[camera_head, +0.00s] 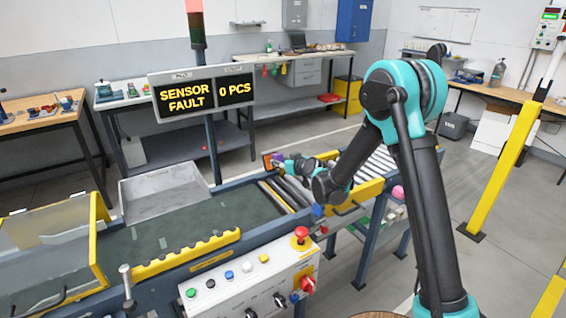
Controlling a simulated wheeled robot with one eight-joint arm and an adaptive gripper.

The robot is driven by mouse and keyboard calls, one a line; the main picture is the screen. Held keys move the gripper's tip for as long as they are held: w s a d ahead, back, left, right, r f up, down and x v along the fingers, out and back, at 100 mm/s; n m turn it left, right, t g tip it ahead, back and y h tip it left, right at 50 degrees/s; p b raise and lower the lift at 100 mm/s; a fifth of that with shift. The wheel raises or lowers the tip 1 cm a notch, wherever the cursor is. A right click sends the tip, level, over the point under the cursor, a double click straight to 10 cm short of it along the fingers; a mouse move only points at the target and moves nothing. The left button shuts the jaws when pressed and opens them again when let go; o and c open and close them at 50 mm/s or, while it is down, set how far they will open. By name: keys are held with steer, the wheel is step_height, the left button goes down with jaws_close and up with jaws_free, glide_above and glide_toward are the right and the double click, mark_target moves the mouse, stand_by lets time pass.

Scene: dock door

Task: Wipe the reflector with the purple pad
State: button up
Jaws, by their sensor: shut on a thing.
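My arm reaches down and left across the conveyor, and my gripper (283,163) is at its far edge, near the rollers. It is shut on the purple pad (276,156), of which only a small patch shows at the fingertips. Just left of the pad, a small upright orange-edged piece (267,162) stands at the conveyor's edge; it appears to be the reflector. The pad is right beside it, but I cannot tell whether they touch. The reflector's face is too small to see clearly.
A sign (203,93) reads "SENSOR FAULT" and "0 PCS". A grey bin (165,192) stands behind the dark belt (150,245). A control box (250,288) with a red stop button is in front. A yellow guard (185,255) edges the belt.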

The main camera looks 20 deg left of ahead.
steer(key=shift+s+a, duration=0.9)
steer(key=shift+s, duration=0.15)
steer(key=shift+s+a, duration=0.85)
steer(key=shift+s, duration=0.2)
steer(key=shift+d, duration=0.1)
steer(key=shift+v, duration=2.95)
steer(key=shift+v, duration=1.5)
